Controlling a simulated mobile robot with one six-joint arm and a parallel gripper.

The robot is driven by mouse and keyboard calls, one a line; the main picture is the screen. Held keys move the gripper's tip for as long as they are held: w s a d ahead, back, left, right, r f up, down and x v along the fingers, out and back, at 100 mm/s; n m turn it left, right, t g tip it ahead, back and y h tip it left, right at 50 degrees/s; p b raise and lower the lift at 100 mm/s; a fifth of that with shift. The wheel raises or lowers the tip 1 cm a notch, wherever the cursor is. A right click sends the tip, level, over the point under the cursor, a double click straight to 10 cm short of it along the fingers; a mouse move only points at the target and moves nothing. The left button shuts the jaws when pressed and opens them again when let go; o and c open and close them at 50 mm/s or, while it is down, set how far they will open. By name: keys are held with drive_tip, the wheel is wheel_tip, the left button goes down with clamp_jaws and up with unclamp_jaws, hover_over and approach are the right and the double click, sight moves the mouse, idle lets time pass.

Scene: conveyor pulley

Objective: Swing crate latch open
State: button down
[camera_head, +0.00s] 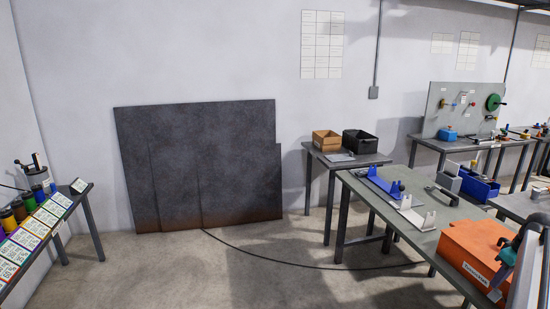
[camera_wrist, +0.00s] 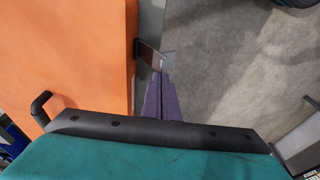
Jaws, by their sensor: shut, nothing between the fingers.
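The orange crate (camera_head: 482,250) sits on the near right end of the grey-green table. Its orange side fills the left of the wrist view (camera_wrist: 65,50). A small reddish-brown and metal piece, apparently the latch (camera_wrist: 147,54), sticks out from the crate's edge. My gripper (camera_wrist: 158,78) has its purple fingers shut together and empty, with the tips right at this piece. I cannot tell whether they touch it. In the head view, my teal gripper body is at the right edge beside the crate; its fingertips and the latch cannot be made out there.
The table (camera_head: 365,192) also holds a blue fixture (camera_head: 385,183), a white bracket (camera_head: 412,212) and a dark handle-like piece (camera_head: 441,194). Grey floor (camera_wrist: 235,70) lies to the right of the fingers in the wrist view. A small table behind carries two bins.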

drive_tip(key=shift+s+b+x, duration=0.2)
drive_tip(key=shift+b+x, duration=0.2)
drive_tip(key=shift+x, duration=0.65)
drive_tip(key=shift+s+b+x, duration=0.25)
drive_tip(key=shift+b+x, duration=0.1)
drive_tip(key=shift+x, duration=0.7)
idle(1.2)
drive_tip(key=shift+d, duration=0.1)
idle(0.4)
drive_tip(key=shift+w+a+p+v, duration=0.1)
drive_tip(key=shift+w+p+v, duration=0.15)
drive_tip(key=shift+p+v, duration=0.75)
drive_tip(key=shift+w+a+p+v, duration=0.1)
drive_tip(key=shift+w+p+v, duration=0.25)
drive_tip(key=shift+v, duration=1.2)
drive_tip(key=shift+w+p+v, duration=0.2)
drive_tip(key=shift+p+v, duration=0.5)
drive_tip(key=shift+v, duration=0.6)
drive_tip(key=shift+r, duration=0.2)
